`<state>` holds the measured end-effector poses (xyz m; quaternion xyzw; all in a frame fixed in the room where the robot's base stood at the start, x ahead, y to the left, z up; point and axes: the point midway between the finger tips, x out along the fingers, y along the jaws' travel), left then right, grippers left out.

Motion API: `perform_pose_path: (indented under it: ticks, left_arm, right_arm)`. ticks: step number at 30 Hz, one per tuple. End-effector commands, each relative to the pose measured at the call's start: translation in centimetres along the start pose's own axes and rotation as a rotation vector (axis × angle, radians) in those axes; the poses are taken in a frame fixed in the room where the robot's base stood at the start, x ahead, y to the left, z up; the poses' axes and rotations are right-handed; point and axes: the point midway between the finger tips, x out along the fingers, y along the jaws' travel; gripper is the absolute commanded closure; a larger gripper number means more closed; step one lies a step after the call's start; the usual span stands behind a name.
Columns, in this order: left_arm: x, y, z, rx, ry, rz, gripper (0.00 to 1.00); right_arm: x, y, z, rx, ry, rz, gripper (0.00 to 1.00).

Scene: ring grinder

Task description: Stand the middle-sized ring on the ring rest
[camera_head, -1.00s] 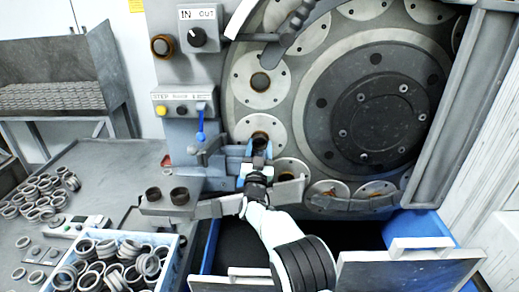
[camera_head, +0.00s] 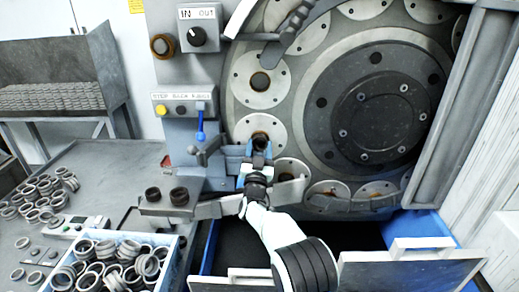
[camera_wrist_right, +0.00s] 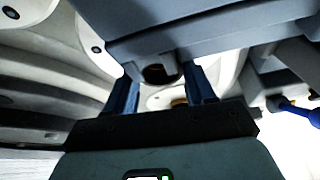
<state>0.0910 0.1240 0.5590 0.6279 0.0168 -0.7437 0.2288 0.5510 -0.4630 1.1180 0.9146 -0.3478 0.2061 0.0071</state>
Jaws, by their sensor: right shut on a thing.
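My right gripper (camera_head: 258,160) is shut on a dark ring (camera_head: 260,144) in front of the machine's lower left discs. In the right wrist view the ring (camera_wrist_right: 158,73) shows between the two blue fingers (camera_wrist_right: 163,88), partly hidden by a grey-blue machine part. Its size against other rings is hard to judge. Two dark rings, a left one (camera_head: 153,194) and a right one (camera_head: 180,195), sit on a grey ledge (camera_head: 152,208) left of the gripper. I cannot tell for certain which part is the ring rest. My left gripper is out of view.
The large round grinder face (camera_head: 375,110) stands close behind the gripper. A blue-handled lever (camera_head: 200,128) is to its left. Loose rings (camera_head: 40,190) lie on the left table, and a blue-white crate (camera_head: 172,262) holds many more. A dark opening (camera_head: 240,243) lies below.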

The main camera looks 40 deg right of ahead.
Motion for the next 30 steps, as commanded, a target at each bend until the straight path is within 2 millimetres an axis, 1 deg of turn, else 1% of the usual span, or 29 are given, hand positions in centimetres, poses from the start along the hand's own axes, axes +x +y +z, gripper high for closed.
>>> perform_pose_path:
  ticks: [26,27,30]
  left_arm:
    - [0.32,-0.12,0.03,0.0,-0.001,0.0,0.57]
    - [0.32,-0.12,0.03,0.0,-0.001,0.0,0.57]
    - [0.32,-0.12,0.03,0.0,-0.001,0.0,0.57]
  right_arm:
    - [-0.15,-0.23,0.24,0.002,-0.003,-0.004,0.8]
    - [-0.15,-0.23,0.24,0.002,-0.003,-0.004,0.39]
    - [-0.14,-0.19,0.24,0.001,-0.003,-0.004,0.39]
